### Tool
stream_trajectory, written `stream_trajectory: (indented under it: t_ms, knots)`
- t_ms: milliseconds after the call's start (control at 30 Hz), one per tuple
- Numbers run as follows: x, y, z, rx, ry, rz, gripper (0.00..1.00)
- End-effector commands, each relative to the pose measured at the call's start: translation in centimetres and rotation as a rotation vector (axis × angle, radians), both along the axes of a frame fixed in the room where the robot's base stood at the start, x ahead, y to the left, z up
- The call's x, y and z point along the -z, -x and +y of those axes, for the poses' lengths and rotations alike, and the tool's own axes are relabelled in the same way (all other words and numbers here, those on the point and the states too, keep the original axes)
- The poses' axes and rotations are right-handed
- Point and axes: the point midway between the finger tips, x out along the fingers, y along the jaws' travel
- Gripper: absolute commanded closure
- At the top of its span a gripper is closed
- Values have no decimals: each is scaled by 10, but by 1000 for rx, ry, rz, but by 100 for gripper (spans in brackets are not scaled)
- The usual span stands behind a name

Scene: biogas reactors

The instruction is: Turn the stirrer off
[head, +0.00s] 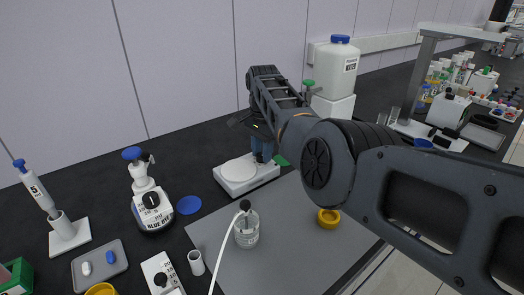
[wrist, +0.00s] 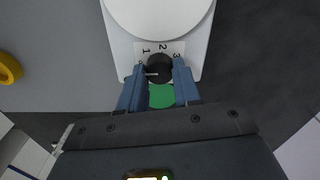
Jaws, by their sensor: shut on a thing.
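The stirrer is a white unit with a round white plate (head: 239,170), standing behind the grey mat. In the wrist view its plate (wrist: 158,15) is at the top, with the marks 1, 2 and 3 on the front panel below it. A round black knob (wrist: 159,66) sits under these marks, with a white pointer line towards the left. My gripper (wrist: 159,75) has its blue fingers on either side of the knob and is shut on it. In the head view my gripper (head: 262,150) is at the stirrer's right end, and the knob is hidden.
A green disc (wrist: 162,96) lies just beyond the knob. A glass bottle with a white tube (head: 246,230) and a yellow ring (head: 328,218) stand on the grey mat (head: 285,255). A white canister (head: 338,68) stands behind my arm.

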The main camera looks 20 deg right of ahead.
Motion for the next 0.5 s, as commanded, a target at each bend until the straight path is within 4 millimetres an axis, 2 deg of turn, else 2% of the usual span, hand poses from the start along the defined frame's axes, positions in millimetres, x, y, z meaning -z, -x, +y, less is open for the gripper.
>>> stream_trajectory:
  t_ms: [233, 267, 500]
  knots:
    - [-1, -1, 0, -1, 0, -2, 98]
    - [-2, -1, 1, -1, 0, -2, 67]
    - [-1, 0, 0, 0, 0, -1, 44]
